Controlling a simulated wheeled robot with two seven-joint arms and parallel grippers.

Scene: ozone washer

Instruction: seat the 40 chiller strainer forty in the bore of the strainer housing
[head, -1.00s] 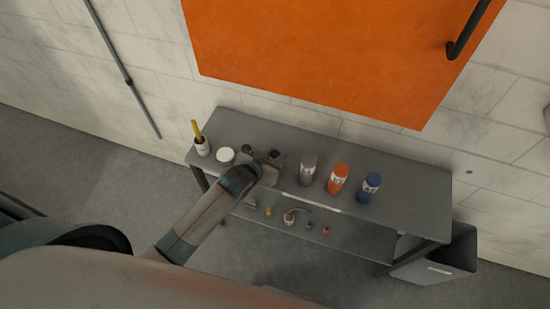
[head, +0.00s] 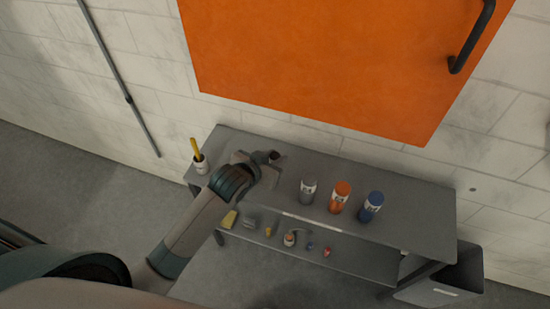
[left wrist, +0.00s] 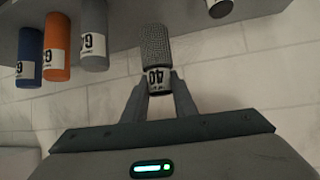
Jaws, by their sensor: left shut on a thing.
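The strainer, a grey mesh cylinder with a white band marked 40, is in the left wrist view (left wrist: 156,55), held between the fingertips of my left gripper (left wrist: 158,88). In the head view my left gripper (head: 266,166) is over the left part of the grey table, with the dark end of the strainer (head: 275,156) just past its fingers. I cannot tell whether the strainer touches the tabletop. I cannot make out the strainer housing in either view. My right gripper is not in view.
Grey (head: 308,192), orange (head: 340,198) and blue (head: 370,207) labelled cylinders stand on the table (head: 420,208). A white pot with a yellow-handled item (head: 200,163) stands at its left end. Small parts lie on the lower shelf (head: 350,258). A dark bin (head: 455,275) stands at right.

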